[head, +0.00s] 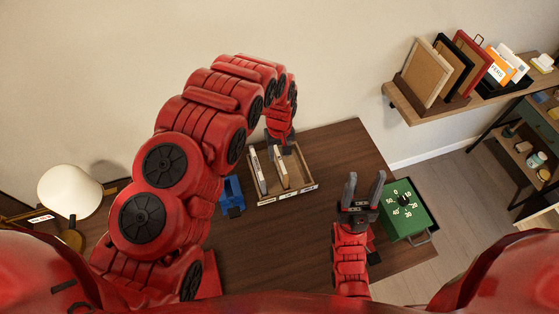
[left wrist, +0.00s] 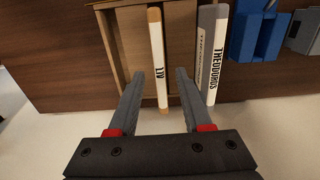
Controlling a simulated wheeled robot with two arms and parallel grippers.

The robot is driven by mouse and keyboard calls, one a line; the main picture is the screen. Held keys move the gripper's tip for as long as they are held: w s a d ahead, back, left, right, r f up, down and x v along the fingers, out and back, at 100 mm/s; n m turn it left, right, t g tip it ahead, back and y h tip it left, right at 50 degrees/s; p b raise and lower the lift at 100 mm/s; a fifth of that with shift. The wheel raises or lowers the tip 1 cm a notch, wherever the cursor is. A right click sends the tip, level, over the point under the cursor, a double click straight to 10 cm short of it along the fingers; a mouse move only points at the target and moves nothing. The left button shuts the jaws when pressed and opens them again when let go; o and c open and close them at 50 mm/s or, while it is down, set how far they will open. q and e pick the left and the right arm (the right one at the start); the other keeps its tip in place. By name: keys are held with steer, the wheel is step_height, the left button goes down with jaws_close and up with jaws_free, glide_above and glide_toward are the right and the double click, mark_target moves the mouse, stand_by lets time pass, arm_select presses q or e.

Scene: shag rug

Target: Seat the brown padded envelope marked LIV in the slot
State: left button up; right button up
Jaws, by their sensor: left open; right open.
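The envelope marked LIV (left wrist: 157,45) shows its white lettered edge with brown ends in the left wrist view. It stands on edge at the wooden divided tray (left wrist: 112,45), and its edge overlaps the tray's near rim in that view. In the head view it is the right-hand upright piece (head: 281,172) in the tray (head: 312,186). My left gripper (left wrist: 160,73) is open, one finger on each side of the LIV envelope, with visible gaps. In the head view this gripper (head: 280,143) is at the tray's back. My right gripper (head: 364,190) is open and empty above the desk.
A grey-white piece marked THEODOROS (left wrist: 212,55) stands beside LIV in the tray. A blue object (head: 231,195) sits left of the tray. A green box with a dial (head: 404,210) is at the desk's right edge. The wooden desk (head: 345,150) is clear right of the tray.

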arm_select(q)
steer(key=r+p, duration=0.1)
steer(key=r, duration=0.4)
steer(key=shift+w, duration=0.2)
steer(key=shift+s+r, duration=0.15)
steer(key=shift+r, duration=0.15)
steer(key=shift+s, duration=0.1)
